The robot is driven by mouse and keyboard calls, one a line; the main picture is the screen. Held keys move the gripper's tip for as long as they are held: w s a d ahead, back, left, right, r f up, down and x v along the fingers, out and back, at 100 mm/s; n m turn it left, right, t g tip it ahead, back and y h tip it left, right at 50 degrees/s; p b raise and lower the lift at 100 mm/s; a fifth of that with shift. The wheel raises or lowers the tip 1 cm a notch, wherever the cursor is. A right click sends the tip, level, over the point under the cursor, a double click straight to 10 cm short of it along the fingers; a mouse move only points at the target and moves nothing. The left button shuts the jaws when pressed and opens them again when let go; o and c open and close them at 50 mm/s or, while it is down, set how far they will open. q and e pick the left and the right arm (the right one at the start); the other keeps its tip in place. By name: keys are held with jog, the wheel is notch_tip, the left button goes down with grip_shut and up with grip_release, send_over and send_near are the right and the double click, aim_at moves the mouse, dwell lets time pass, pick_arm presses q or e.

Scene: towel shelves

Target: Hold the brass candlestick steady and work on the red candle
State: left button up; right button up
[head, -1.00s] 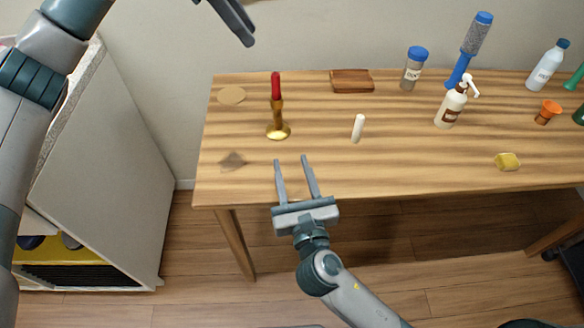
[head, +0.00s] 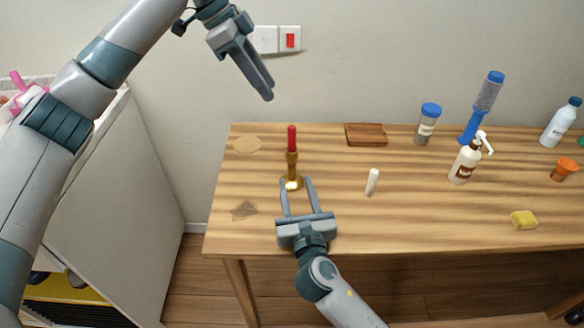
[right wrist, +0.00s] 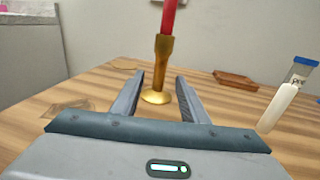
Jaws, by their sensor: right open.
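The brass candlestick (head: 291,166) stands upright on the wooden table, with the red candle (head: 292,138) upright in its top. In the right wrist view the candlestick (right wrist: 163,50) and the lower part of the red candle (right wrist: 169,17) show straight ahead. My right gripper (head: 296,183) is open, low over the table, its fingertips close to the candlestick's round base; nothing is gripped. The candlestick lines up with the gap between its fingers (right wrist: 160,76). My left gripper (head: 269,96) is in the air above and behind the candle, apart from it; its finger gap is not clear.
A white candle (head: 372,182) stands right of the candlestick. The table's left front is mostly clear.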

aim_at(292, 171)
jog(key=w, duration=0.4)
jog(key=w+a, duration=0.1)
jog(key=w, duration=0.2)
jog(key=shift+w, duration=0.1)
grip_shut()
pick_arm(q)
jog(key=shift+o, duration=1)
jog(key=s+d+f+n+t+y, duration=0.2)
jog(key=f+n, duration=0.3)
jog(key=n, duration=0.4)
jog(key=shift+s+d+t+y, duration=0.15)
jog(key=shift+d+t+y, duration=0.15)
jog(key=shift+d+t, duration=0.45)
jog(key=shift+d, duration=0.1)
